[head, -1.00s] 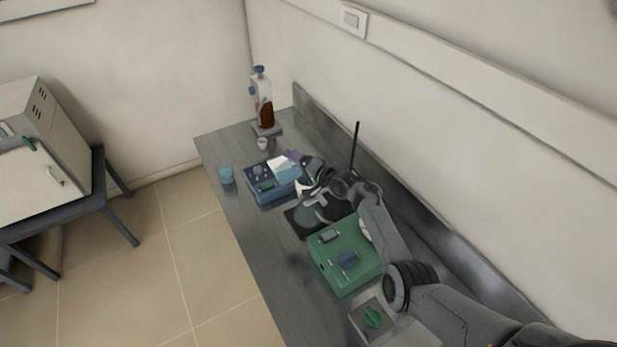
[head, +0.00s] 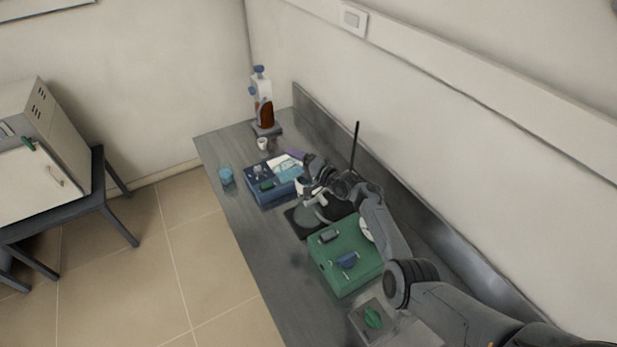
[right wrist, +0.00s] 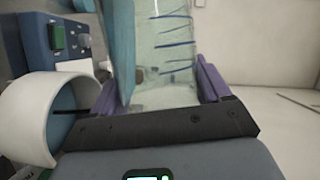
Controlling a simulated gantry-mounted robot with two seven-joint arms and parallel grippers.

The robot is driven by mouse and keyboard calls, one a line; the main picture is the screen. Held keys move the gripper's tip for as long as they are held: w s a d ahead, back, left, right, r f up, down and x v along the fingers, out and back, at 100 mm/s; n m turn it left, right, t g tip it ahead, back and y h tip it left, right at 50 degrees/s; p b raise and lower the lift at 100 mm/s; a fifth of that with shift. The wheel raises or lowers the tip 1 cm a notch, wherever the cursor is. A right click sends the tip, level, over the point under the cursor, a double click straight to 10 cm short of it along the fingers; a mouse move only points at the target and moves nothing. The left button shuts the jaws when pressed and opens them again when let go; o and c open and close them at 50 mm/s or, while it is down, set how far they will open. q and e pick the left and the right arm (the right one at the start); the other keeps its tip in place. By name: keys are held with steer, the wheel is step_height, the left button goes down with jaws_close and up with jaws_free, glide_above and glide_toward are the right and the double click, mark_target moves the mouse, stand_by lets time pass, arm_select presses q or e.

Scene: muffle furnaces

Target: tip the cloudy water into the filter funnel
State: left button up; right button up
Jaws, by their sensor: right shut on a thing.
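My right gripper (head: 297,159) reaches over the bench, its two purple fingers clear in the right wrist view (right wrist: 156,86). It is shut on a clear glass vessel (right wrist: 165,50) with blue marks. The vessel lies steeply tilted, and a pale blue cloudy band (right wrist: 121,50) runs along its left side; this looks like the water. A white round-walled vessel (right wrist: 28,118), apparently the filter funnel, stands close on the left with its mouth facing the glass. In the head view its white wall (head: 300,187) is partly hidden by my gripper. I cannot tell whether water is flowing. My left gripper is out of view.
A blue box (head: 262,192) with a green switch stands beside the funnel. A green box (head: 340,275) is nearer, below my arm. A dark upright rod (head: 355,147) stands behind. A blue cup (head: 226,176), white cup (head: 262,144) and brown-filled bottle (head: 264,112) stand farther off.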

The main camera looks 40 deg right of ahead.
steer(key=shift+d+r+m, duration=0.1)
steer(key=shift+m, duration=0.2)
stand_by(0.5)
steer(key=shift+d+m+t+b, duration=0.2)
steer(key=shift+m+t+b, duration=0.15)
steer(key=shift+m, duration=0.15)
stand_by(0.5)
steer(key=shift+w+b, duration=0.4)
steer(key=shift+b, duration=0.45)
steer(key=shift+w, duration=0.1)
steer(key=s+p, duration=0.1)
steer(key=p, duration=0.2)
steer(key=shift+s+a+r, duration=0.1)
steer(key=shift+s+r, duration=0.2)
steer(key=shift+s, duration=0.1)
steer(key=shift+s+f+p, duration=0.1)
steer(key=shift+s+p, duration=0.1)
steer(key=shift+p, duration=0.2)
steer(key=shift+f, duration=0.15)
